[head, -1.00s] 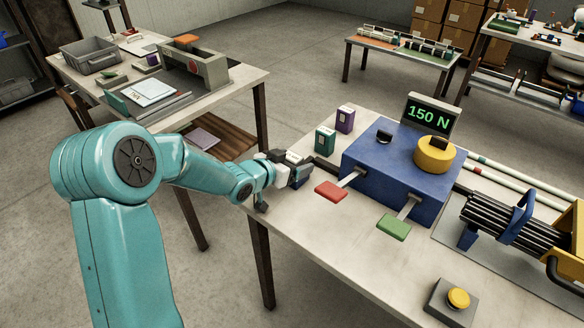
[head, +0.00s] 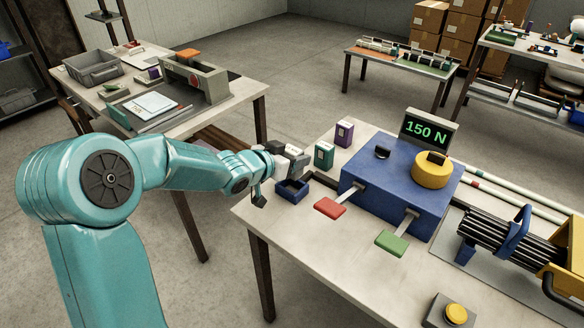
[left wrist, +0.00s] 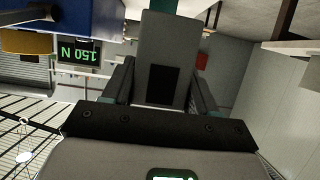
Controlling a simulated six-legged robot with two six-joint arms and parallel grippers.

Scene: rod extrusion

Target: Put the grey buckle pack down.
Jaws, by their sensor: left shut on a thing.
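My left gripper (head: 290,162) is shut on the grey buckle pack and holds it at the near left end of the front table. In the left wrist view the grey buckle pack (left wrist: 150,35) is a grey block with a black patch, between the two fingers of my gripper (left wrist: 163,90). In the head view the gripper largely hides the pack. A small open dark blue tray (head: 292,191) sits on the table just below and in front of the gripper. My right gripper is not in view.
A green pack (head: 324,156) and a purple pack (head: 344,133) stand just right of the gripper. A blue machine (head: 400,195) with a red pedal (head: 330,208), a green pedal (head: 391,243) and a 150 N display (head: 428,128) stands beyond. The table's near left is clear.

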